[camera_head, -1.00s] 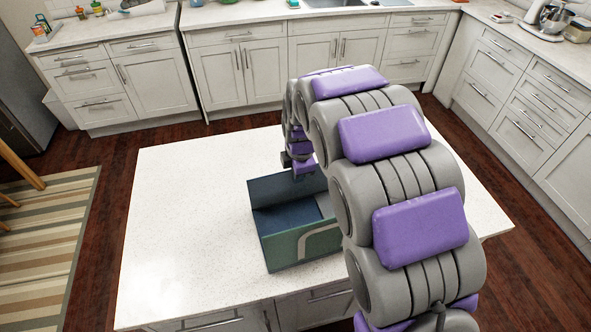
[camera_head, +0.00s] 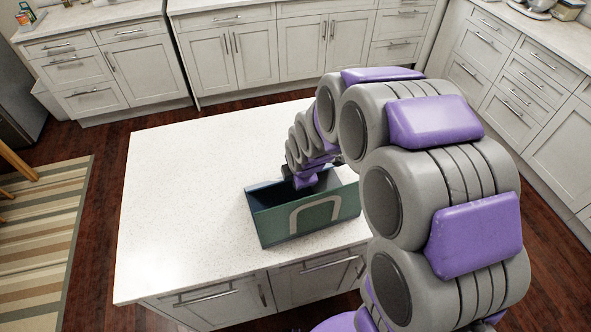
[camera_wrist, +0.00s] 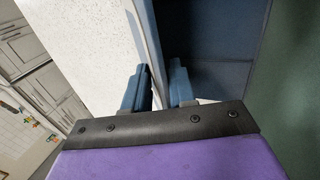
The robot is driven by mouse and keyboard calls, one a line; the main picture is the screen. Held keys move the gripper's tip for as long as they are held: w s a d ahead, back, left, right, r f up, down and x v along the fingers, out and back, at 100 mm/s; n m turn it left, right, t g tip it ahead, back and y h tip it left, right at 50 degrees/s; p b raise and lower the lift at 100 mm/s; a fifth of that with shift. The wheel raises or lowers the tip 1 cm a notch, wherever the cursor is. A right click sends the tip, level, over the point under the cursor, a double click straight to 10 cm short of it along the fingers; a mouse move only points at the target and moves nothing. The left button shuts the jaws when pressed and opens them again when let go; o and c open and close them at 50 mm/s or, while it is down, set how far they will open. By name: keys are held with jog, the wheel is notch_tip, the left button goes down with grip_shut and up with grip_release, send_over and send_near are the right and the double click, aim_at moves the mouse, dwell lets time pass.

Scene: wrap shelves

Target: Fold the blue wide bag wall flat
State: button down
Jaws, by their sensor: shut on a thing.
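The open bag (camera_head: 275,221) stands upright on the white island counter. It has a dark blue inside and a green front wall with a pale arch-shaped handle. My gripper (camera_head: 303,182) reaches down at the bag's far side, hiding part of the far wall. In the wrist view, my gripper (camera_wrist: 158,88) has a blue finger on each side of a thin blue bag wall (camera_wrist: 147,28) and is shut on it. That wall stands upright between the counter and the bag's dark blue inside. The green wall (camera_wrist: 285,110) is at the right.
The white counter (camera_head: 180,190) is clear to the left of the bag and behind it. The bag is near the counter's front edge, above drawers. My arm hides the counter's right side. Cabinets (camera_head: 235,55) line the back wall.

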jog(key=shift+s+d+f, duration=0.15)
jog(key=shift+s+f, duration=0.35)
jog(key=shift+f, duration=0.05)
jog(key=c, duration=1.3)
grip_release()
jog(key=shift+w+f, duration=0.1)
jog(key=shift+w, duration=0.05)
jog(key=shift+w+a, duration=0.25)
jog(key=shift+r, duration=0.25)
jog(key=shift+d+r, duration=0.1)
jog(key=shift+r, duration=0.15)
jog(key=p+v, duration=0.2)
jog(key=v, duration=1.4)
jog(key=shift+r+p, duration=0.3)
jog(key=shift+p, duration=0.05)
